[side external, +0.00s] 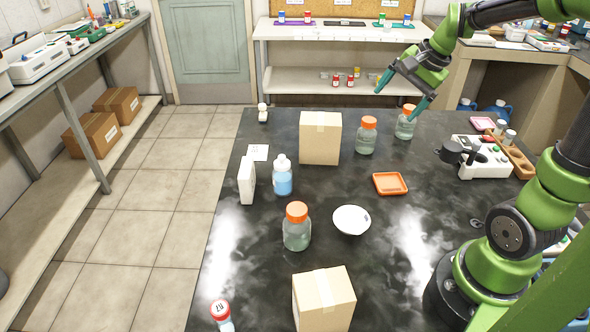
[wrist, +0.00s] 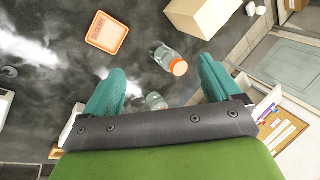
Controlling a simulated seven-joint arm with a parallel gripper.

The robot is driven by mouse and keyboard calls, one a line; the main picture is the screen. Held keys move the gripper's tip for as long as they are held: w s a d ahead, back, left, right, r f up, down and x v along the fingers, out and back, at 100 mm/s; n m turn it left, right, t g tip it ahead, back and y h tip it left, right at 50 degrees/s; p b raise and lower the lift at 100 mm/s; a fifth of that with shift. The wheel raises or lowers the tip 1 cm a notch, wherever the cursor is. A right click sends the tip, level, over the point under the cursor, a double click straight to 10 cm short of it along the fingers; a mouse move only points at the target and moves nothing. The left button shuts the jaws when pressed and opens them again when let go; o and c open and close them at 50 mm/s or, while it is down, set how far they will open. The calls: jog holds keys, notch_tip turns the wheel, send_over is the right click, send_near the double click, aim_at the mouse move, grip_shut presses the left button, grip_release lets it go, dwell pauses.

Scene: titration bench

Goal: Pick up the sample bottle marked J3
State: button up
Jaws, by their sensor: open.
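No marking J3 can be read for sure. Three clear bottles with orange caps stand upright on the black bench: a near one (side external: 297,234), a far one (side external: 365,142) and a far right one (side external: 404,128). A small bottle with a marked red-and-white cap (side external: 221,312) is at the front left edge, partly cut off. My gripper (side external: 397,103) is open and empty, just above and beside the far right bottle. In the wrist view, one orange-capped bottle (wrist: 167,55) lies beyond my fingers and another clear bottle (wrist: 155,101) shows between them, partly hidden.
A far carton (side external: 320,143) and a near carton (side external: 324,305) stand on the bench. A blue-filled bottle (side external: 282,180), a white dish (side external: 351,220), an orange tray (side external: 390,184) and a white device (side external: 484,160) are also there. The front right middle is clear.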

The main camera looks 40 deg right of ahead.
jog(key=w+d+f+m+h, duration=0.1)
jog(key=d+f+m, duration=0.2)
jog(key=d+m, duration=1.9)
jog(key=shift+n+g, duration=0.3)
jog(key=shift+n, duration=0.3)
jog(key=x, duration=1.1)
jog(key=d+x, duration=0.1)
jog(key=x, duration=0.5)
jog(key=shift+d, duration=0.1)
jog(key=shift+c, duration=0.3)
jog(key=c, duration=1.3)
